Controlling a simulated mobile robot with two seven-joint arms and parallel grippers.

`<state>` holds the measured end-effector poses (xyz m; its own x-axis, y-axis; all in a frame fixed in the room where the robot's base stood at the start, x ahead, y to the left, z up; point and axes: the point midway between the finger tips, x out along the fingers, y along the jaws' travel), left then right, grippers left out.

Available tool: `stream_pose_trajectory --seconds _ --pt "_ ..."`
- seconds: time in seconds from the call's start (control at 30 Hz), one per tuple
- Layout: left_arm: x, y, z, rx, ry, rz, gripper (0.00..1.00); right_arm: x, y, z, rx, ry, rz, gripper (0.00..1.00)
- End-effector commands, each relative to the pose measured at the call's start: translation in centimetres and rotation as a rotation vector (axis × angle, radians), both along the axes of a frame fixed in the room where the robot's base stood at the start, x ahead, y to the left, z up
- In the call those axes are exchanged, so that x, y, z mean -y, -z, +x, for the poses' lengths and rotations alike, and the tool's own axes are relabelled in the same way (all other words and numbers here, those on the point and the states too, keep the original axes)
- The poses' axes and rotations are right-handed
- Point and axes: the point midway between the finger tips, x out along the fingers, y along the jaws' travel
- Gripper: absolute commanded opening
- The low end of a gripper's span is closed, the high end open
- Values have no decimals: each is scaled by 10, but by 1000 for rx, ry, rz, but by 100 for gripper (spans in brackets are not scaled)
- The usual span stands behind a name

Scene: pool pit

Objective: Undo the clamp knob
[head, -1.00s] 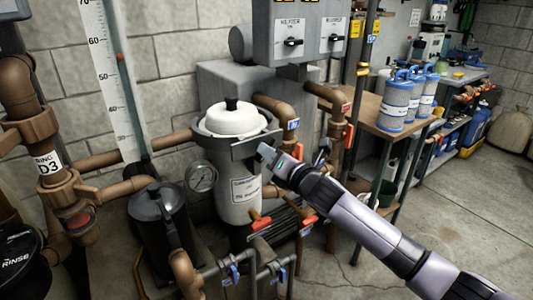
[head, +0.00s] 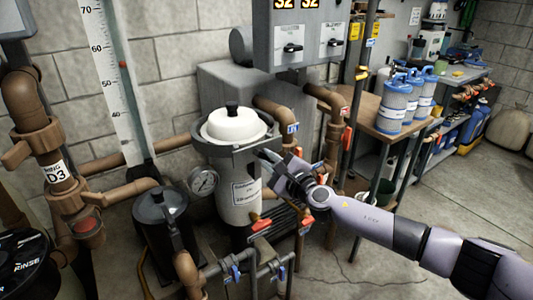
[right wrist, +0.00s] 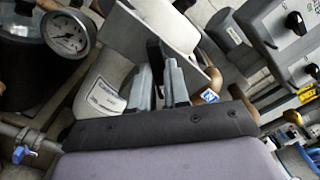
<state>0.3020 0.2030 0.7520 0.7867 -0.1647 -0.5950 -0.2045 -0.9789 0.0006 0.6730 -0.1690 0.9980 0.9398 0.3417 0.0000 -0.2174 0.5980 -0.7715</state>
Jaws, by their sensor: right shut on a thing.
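The filter housing (head: 240,200) is a grey upright cylinder with a white domed lid (head: 233,123) and a grey clamp band (head: 206,146) around its top. My right gripper (head: 268,159) is at the band's right front side. In the right wrist view its two grey fingers (right wrist: 162,82) are closed around a dark, narrow piece, the clamp knob (right wrist: 154,52), in front of the pale housing (right wrist: 105,92). The fingers and wrist hide most of the knob in the head view. My left gripper is not in view.
A pressure gauge (head: 203,181) sits on the housing's left. Brown pipes (head: 275,113) with red-handled valves run behind and below it. A grey control box (head: 300,35) hangs above. A bench (head: 377,118) with blue-white cartridges stands right. Open floor lies front right.

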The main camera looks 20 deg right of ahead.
Motion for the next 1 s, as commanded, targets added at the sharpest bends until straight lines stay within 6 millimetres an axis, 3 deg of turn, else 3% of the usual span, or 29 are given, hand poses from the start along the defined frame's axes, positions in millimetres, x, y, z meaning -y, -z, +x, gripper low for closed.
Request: stream_pose_trajectory --seconds 0.03,0.4,0.73,0.77,0.83,1.0 --pt "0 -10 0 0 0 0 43 0 -4 0 30 0 -90 0" --pt "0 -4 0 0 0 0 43 0 0 0 232 -1 -635 0" --pt "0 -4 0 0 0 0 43 0 0 0 261 1 -720 0" --pt "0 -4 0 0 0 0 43 0 0 0 261 1 -720 21" --pt "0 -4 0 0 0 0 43 0 0 0 260 1 -718 44" --pt "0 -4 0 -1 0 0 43 0 0 0 259 1 -715 47"
